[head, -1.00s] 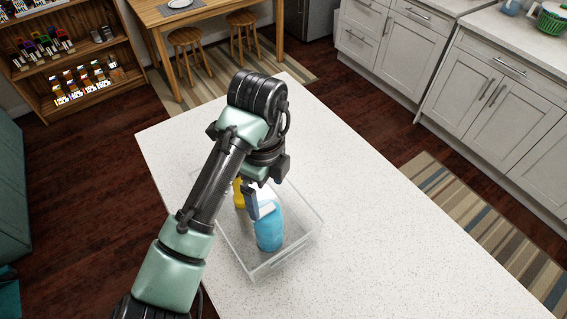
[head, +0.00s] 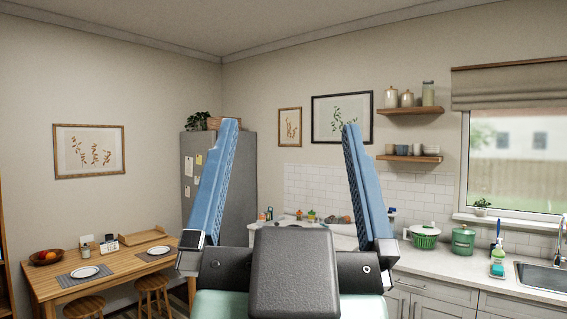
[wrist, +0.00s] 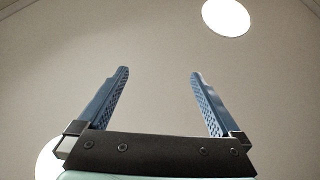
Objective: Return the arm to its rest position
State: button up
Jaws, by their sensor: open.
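My gripper (head: 289,128) is raised in front of the head camera, its two blue fingers pointing up and spread wide apart. It is open, with nothing between the fingers. In the wrist view my gripper (wrist: 158,75) also shows open and empty against the plain ceiling. The fingers touch nothing. The clear bin and the bottles in it are not in view now.
A wooden table (head: 128,271) with plates stands at the lower left, with stools below it. A grey fridge (head: 236,215) stands behind my gripper. A counter (head: 450,262) with green pots and a sink runs along the right. The air around the gripper is clear.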

jog(key=shift+s+a+r+n+t+y, duration=0.15)
jog(key=shift+s+r+n+t+y, duration=0.1)
jog(key=shift+s, duration=0.2)
jog(key=shift+s+a+r+n+t+y, duration=0.15)
jog(key=shift+s+r+n+y, duration=0.1)
jog(key=shift+s, duration=0.15)
jog(key=shift+f, duration=0.15)
notch_tip(320, 180, down, 4)
jog(key=b, duration=0.4)
jog(key=shift+w, duration=0.1)
